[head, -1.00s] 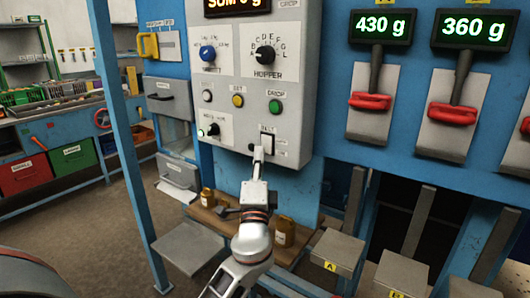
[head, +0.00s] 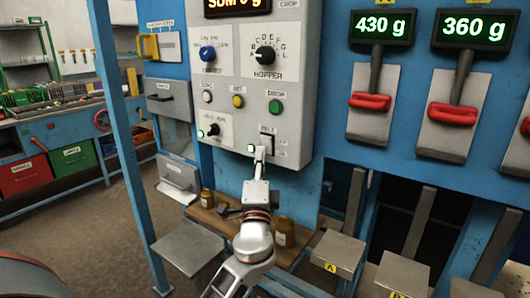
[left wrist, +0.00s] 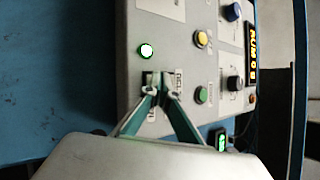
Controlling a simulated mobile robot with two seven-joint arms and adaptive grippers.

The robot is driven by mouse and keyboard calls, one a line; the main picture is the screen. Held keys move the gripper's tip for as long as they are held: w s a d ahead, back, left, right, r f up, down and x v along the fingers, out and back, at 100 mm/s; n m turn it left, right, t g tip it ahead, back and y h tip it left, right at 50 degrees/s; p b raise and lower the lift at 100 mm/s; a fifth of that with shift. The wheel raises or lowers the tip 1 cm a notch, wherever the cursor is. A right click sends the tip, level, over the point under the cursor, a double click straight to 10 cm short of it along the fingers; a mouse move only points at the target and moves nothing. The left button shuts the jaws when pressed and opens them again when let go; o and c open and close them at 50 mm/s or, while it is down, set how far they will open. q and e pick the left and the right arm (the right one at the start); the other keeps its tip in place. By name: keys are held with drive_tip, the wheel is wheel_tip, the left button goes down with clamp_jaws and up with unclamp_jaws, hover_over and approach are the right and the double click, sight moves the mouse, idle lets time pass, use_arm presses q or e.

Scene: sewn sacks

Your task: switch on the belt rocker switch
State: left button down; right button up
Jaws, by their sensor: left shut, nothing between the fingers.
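The belt rocker switch (head: 268,141) is a dark rocker low on the grey control panel (head: 291,150), partly hidden by my left gripper in both views. A small round lamp (head: 251,148) beside it glows; in the left wrist view this lamp (left wrist: 146,50) is bright white with a green rim. My left gripper (head: 259,153) is shut and empty, its tips at the lower part of the switch. In the left wrist view its fingertips (left wrist: 160,91) cover part of the switch (left wrist: 148,78); I cannot tell whether they touch it. My right gripper is not in view.
Above the switch are a green button (head: 275,106), a yellow button (head: 238,101) and the hopper knob (head: 265,55). Below, a wooden shelf (head: 222,226) holds jars (head: 284,231). Red-handled levers (head: 370,101) stand to the right.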

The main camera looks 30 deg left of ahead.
use_arm(q)
drive_tip(key=shift+s, duration=0.1)
drive_tip(key=shift+s+a+r, duration=0.1)
drive_tip(key=shift+s, duration=0.6)
drive_tip(key=s, duration=0.3)
drive_tip(key=s+p, duration=0.1)
drive_tip(key=s, duration=0.1)
drive_tip(key=shift+a+r, duration=0.15)
drive_tip(key=shift+r, duration=0.15)
idle(0.4)
